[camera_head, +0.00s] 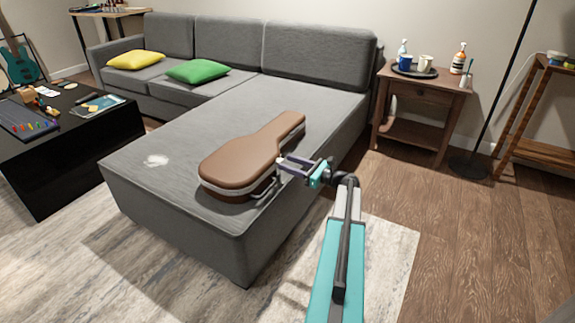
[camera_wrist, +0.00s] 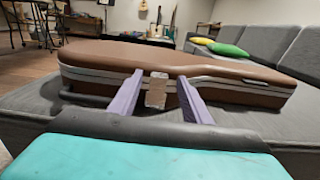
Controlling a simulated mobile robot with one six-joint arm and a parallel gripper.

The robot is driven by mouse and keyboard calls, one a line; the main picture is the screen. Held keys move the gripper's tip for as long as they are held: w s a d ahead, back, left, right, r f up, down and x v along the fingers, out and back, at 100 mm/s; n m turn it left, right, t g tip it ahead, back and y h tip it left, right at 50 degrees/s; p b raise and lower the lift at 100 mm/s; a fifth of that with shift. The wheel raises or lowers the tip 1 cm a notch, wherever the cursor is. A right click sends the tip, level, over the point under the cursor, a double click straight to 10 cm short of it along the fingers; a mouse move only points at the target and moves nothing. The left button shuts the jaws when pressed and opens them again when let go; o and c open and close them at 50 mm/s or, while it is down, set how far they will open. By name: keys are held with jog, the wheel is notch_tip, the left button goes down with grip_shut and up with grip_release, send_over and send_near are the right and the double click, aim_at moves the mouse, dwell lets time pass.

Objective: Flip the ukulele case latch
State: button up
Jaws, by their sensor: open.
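The brown ukulele case (camera_head: 243,160) lies shut on the grey sofa's long seat. In the wrist view the case (camera_wrist: 190,60) shows a pale band along its side. A tan latch plate (camera_wrist: 157,92) sits on that side, facing me. My gripper (camera_head: 284,166) is at the near right side of the case, by its waist. In the wrist view my gripper's two purple fingers (camera_wrist: 161,80) are open, one on each side of the latch. Nothing shows held between them. I cannot tell whether the fingertips touch the case.
The sofa (camera_head: 165,205) carries a white patch (camera_head: 156,160) left of the case, plus yellow (camera_head: 136,60) and green (camera_head: 197,70) cushions. A black table (camera_head: 85,150) stands left. A wooden side table (camera_head: 425,95) with cups and bottles stands back right. Open floor (camera_head: 470,240) lies right.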

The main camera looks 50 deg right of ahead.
jog(key=shift+x, duration=0.8)
